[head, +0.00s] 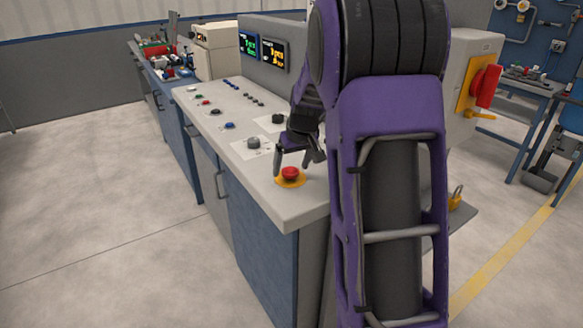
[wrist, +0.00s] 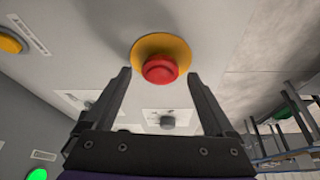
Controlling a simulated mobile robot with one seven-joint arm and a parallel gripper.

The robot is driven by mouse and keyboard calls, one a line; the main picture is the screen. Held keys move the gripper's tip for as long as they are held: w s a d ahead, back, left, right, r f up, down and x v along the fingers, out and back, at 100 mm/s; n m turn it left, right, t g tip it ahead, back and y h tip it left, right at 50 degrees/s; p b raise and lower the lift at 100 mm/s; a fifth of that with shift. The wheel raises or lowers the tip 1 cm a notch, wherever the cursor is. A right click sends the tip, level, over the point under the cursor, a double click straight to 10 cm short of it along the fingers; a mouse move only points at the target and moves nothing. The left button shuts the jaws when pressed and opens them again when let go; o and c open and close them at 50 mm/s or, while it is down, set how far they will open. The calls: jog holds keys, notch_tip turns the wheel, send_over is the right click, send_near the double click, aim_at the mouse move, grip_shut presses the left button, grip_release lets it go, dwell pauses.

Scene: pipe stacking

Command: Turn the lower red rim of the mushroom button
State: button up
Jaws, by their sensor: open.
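The red mushroom button (head: 290,174) sits on a yellow disc (head: 282,183) near the front corner of the grey console top. In the wrist view the button (wrist: 160,69) shows a red cap with a red rim below it, on the yellow disc (wrist: 150,46). My gripper (head: 297,168) is above the button, pointing down. In the wrist view my gripper (wrist: 158,78) is open, with one finger on each side of the button. Gaps show between both fingers and the red rim. Nothing is held.
Black knobs on white labels (head: 253,143) stand behind the button on the console top (head: 225,120). Small coloured buttons and two display screens (head: 262,50) are farther back. A grey box with a red rotary handle (head: 487,86) is at the right.

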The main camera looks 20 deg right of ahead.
jog(key=shift+w+f, duration=0.1)
jog(key=shift+f, duration=0.05)
jog(key=c, duration=1.4)
jog(key=shift+o, duration=0.2)
jog(key=shift+m+p, duration=0.4)
